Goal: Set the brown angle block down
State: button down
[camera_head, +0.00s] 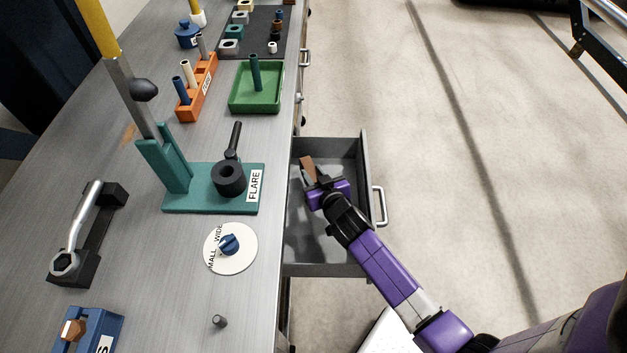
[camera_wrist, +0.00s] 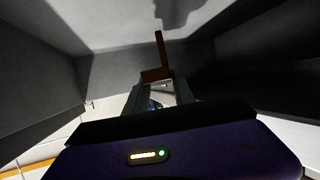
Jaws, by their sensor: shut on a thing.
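The brown angle block (camera_head: 307,167) is at the tip of my gripper (camera_head: 313,180), inside the open grey drawer (camera_head: 331,269) in the head view. In the wrist view the block (camera_wrist: 157,75) shows as a dark brown L-shape with one thin upright leg. My gripper (camera_wrist: 155,92) is shut on its near end. The drawer's grey inner walls surround the block in the wrist view. I cannot tell whether the block touches the drawer floor.
The drawer hangs out from the workbench (camera_head: 150,240), with a handle (camera_head: 379,206) on its right. A teal flare tool (camera_head: 213,201), a round dial plate (camera_head: 231,249) and a green tray (camera_head: 256,108) stand on the bench. The drawer's lower part looks empty.

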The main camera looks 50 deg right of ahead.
jog(key=shift+f+b, duration=0.3)
jog(key=shift+f, duration=1.15)
jog(key=shift+f, duration=0.15)
jog(key=c, duration=1.1)
grip_release()
jog(key=shift+o, duration=0.2)
